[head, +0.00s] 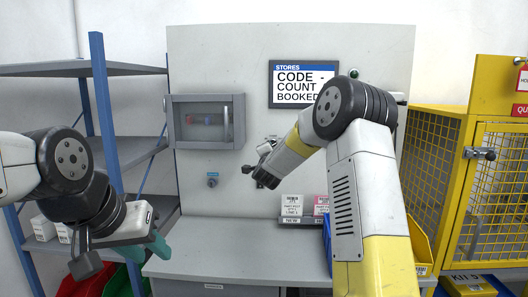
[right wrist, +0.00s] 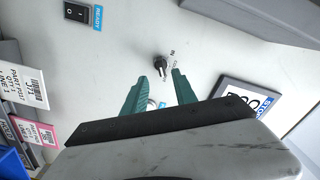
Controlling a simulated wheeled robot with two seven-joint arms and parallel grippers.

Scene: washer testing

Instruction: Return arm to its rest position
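My right arm (head: 360,190) rises from the lower right and bends over toward the grey back panel. Its wrist hangs in front of the panel, and in the head view the wrist mostly hides the fingers. In the right wrist view my right gripper (right wrist: 160,75) has its green fingers apart with nothing held. A small dark knob (right wrist: 160,62) on the panel shows between and just past the fingertips; I cannot tell whether they touch it. My left gripper (head: 147,252) hangs at the lower left, green fingers apart and empty, before the bench's left end.
The grey bench (head: 220,245) is clear at left centre. Label cards (head: 292,208) stand right of centre, near a yellow bin (head: 417,245). A screen (head: 303,84) and a clear-fronted box (head: 207,121) are on the panel. Blue-post shelving (head: 105,110) is left; a yellow mesh cage (head: 500,190) is right.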

